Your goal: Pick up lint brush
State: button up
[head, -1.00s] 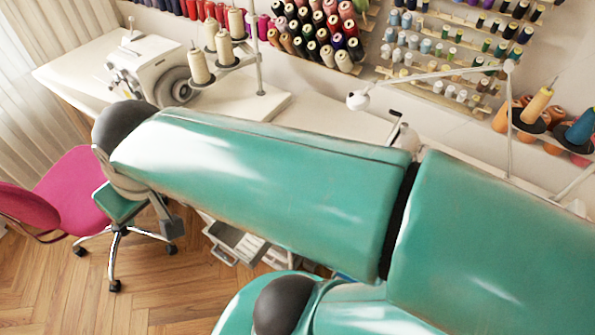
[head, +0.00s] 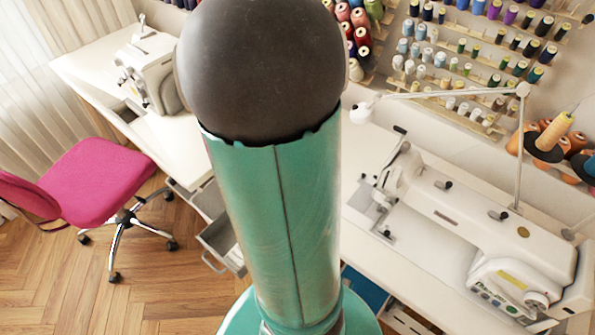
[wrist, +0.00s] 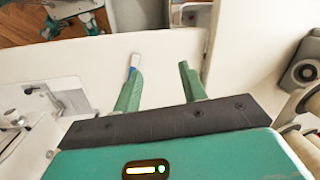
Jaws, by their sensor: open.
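In the wrist view my gripper (wrist: 159,68) is open, its two green fingers apart with nothing visible between them. A small white object with a blue part (wrist: 135,60), which looks like the lint brush, shows at the tip of the left finger. That finger hides part of it, so I cannot tell whether they touch. It appears to lie on the white table (wrist: 70,64). In the head view my raised arm covers the middle of the picture, and neither my gripper nor the brush can be seen.
A white sewing machine (head: 470,225) stands on the right of the table (head: 395,258) and another (head: 150,75) at the left. Thread racks (head: 470,60) line the wall. A pink chair (head: 95,180) and an open drawer (head: 222,240) are in front.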

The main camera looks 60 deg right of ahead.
jog(key=s+d+f+m+g, duration=0.2)
jog(key=s+d+f+m, duration=0.35)
jog(key=s+d, duration=0.5)
jog(key=shift+m+h, duration=0.35)
jog(key=shift+h, duration=0.05)
jog(key=f, duration=0.2)
jog(key=w+d+f, duration=0.1)
jog(key=f, duration=0.4)
jog(key=shift+w+d+f, duration=0.15)
jog(key=shift+d+f, duration=0.05)
jog(key=shift+d, duration=0.05)
jog(key=f, duration=0.6)
jog(key=shift+a+f, duration=0.2)
jog(key=shift+a, duration=0.1)
jog(key=shift+c, duration=0.4)
grip_shut()
